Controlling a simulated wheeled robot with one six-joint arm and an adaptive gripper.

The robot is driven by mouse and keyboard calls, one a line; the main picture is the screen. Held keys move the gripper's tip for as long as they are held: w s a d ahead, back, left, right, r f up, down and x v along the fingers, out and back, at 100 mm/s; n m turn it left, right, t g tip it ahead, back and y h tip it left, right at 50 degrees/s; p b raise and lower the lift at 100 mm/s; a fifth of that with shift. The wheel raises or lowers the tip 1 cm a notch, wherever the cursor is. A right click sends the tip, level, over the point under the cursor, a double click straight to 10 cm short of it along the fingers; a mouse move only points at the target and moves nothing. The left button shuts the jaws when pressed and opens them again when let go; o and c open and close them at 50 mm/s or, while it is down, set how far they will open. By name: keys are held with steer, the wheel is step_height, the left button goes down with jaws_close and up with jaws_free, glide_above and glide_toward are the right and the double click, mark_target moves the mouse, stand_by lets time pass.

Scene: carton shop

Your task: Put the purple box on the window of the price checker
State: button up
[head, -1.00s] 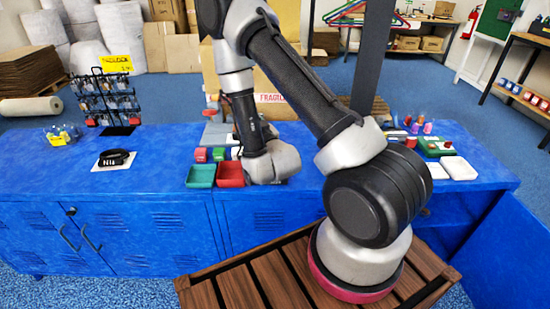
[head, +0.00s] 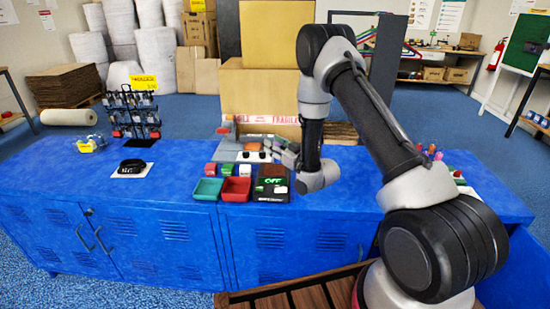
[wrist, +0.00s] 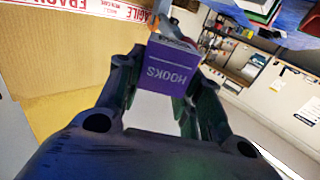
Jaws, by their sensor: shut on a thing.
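The purple box (wrist: 172,70), lettered HOOKS, is between the two fingers of my gripper in the wrist view, with the fingers closed on its sides. I cannot make out the purple box in the head view.
A green tray (head: 207,189) and a red tray (head: 236,190) sit left of the black device. A hook rack (head: 133,112) stands at the left. Stacked cartons (head: 262,92) rise behind the counter.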

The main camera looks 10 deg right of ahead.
steer(key=shift+a+f, duration=0.1)
steer(key=shift+f, duration=2)
steer(key=shift+f, duration=0.15)
steer(key=shift+f, duration=0.35)
steer(key=shift+f, duration=0.1)
steer(key=o, duration=1.1)
steer(key=shift+o, duration=0.2)
